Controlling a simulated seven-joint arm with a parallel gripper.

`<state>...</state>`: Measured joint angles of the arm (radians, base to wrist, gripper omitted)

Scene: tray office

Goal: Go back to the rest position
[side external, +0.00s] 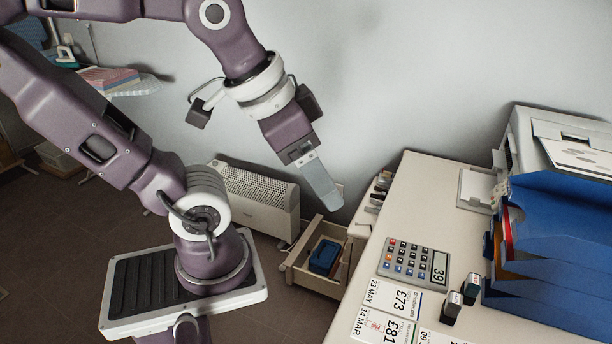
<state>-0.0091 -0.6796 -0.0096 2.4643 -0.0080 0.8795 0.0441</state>
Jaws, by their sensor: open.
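My gripper (318,180) hangs in the air in the upper middle of the side external view, pointing down and to the right. It is left of the desk (426,180) and above the open drawer (300,272). It is open, with nothing seen in it. One finger largely covers the other from this side. It touches nothing that I can see.
A blue item (324,256) lies in the drawer. A white heater (258,200) stands by the wall.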

